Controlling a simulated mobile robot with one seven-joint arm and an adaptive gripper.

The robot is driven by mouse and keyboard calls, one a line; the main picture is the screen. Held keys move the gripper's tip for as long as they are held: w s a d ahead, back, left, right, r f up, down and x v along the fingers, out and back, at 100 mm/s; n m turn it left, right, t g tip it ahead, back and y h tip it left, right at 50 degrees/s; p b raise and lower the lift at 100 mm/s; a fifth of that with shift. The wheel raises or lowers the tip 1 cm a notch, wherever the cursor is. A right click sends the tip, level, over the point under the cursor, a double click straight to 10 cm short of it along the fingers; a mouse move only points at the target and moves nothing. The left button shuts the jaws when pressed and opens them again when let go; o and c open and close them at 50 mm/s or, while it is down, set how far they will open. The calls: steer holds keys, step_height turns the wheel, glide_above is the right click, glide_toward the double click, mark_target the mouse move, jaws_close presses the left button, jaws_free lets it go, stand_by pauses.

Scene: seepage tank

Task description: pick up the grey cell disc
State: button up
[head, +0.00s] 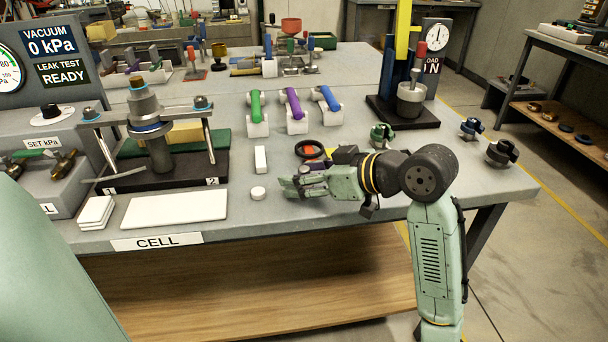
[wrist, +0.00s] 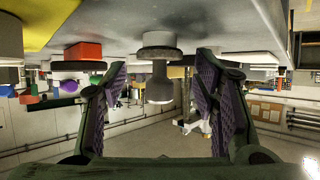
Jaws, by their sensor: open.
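In the wrist view the bench is at the top, so the picture looks upside down. There the two purple-padded fingers stand apart with nothing held between them.
A black ring (head: 309,150) lies behind my gripper. The white plate (head: 174,209) and a stack of white slabs (head: 96,211) lie left of the disc. The cell stand with its dark base (head: 218,168) is behind the plate. The bench's front edge is close to the disc.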

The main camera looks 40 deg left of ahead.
steer(key=shift+a, duration=0.15)
jaws_close()
stand_by(0.6)
